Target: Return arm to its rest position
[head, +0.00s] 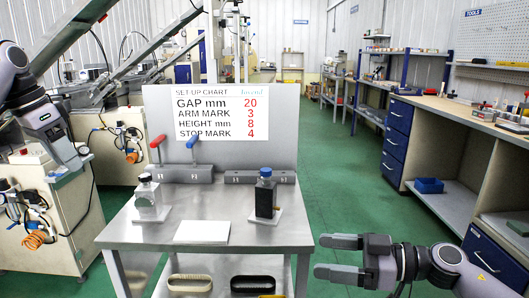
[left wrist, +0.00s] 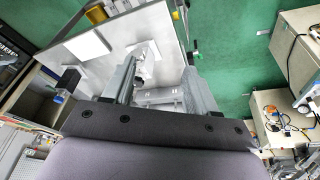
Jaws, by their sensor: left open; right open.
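My left gripper (head: 76,152) hangs at the left of the head view, beside the table's left edge. In the left wrist view its two fingers (left wrist: 160,72) are apart, with nothing held between them. My right gripper (head: 322,256) is at the lower right of the head view, pointing left. Its two fingers are spread and empty, to the right of the table. A clear bottle (head: 147,191) stands on a white pad at the table's left. A dark bottle (head: 265,197) with a blue cap stands on another pad at the right.
The grey table (head: 215,252) carries an empty white pad (head: 203,231) and a setup chart (head: 222,105). A red lever (head: 157,145) and a blue lever (head: 193,148) rise from grey blocks. Two oval trays sit below the front edge. A workbench (head: 470,130) stands right; green floor lies between.

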